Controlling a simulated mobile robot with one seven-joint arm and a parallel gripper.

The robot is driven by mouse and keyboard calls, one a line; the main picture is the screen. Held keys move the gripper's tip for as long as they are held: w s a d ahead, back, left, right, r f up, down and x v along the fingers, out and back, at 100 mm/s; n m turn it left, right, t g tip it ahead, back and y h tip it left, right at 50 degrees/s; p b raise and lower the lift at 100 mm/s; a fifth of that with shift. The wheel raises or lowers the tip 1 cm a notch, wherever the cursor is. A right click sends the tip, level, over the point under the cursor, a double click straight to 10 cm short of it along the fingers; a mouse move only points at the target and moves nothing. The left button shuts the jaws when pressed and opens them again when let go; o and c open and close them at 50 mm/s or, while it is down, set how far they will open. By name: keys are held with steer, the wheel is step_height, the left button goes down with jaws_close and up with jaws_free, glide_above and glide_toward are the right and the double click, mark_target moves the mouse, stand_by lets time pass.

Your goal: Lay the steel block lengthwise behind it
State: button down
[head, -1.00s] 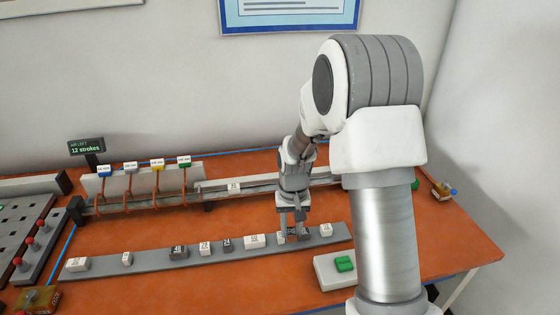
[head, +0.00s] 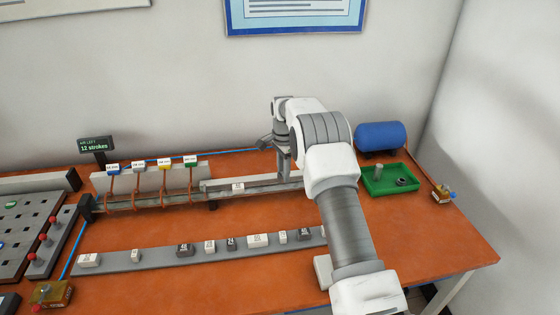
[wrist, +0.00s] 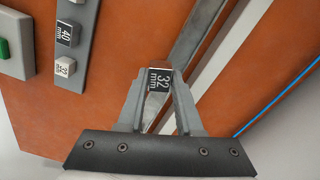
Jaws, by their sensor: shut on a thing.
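My gripper (head: 284,172) is over the right part of the long grey channel (head: 215,193) at the back of the table.
A grey strip (head: 112,260) in front carries several white and dark labelled blocks. Four-coloured tagged levers stand at left beside a sign (head: 96,144) reading 12 strokes. A green tray (head: 398,187) and blue tank (head: 381,135) are at right.

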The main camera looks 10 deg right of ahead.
mark_target(273, 188)
steer(key=shift+w+a+r+m+p, duration=0.2)
steer(key=shift+w+m+p, duration=0.1)
steer(key=shift+w+m, duration=0.6)
steer(key=shift+w+a+r+m+p, duration=0.1)
steer(key=shift+w+r+m+p, duration=0.15)
steer(key=shift+w+m, duration=0.65)
steer(key=shift+s+f, duration=0.1)
steer(key=shift+s, duration=0.1)
steer(key=shift+f+b, duration=1.85)
steer(key=shift+f, duration=1.35)
steer(key=shift+a, duration=1.25)
steer(key=shift+f+b, duration=0.2)
steer(key=shift+b, duration=0.1)
steer(key=c, duration=0.5)
jaws_free()
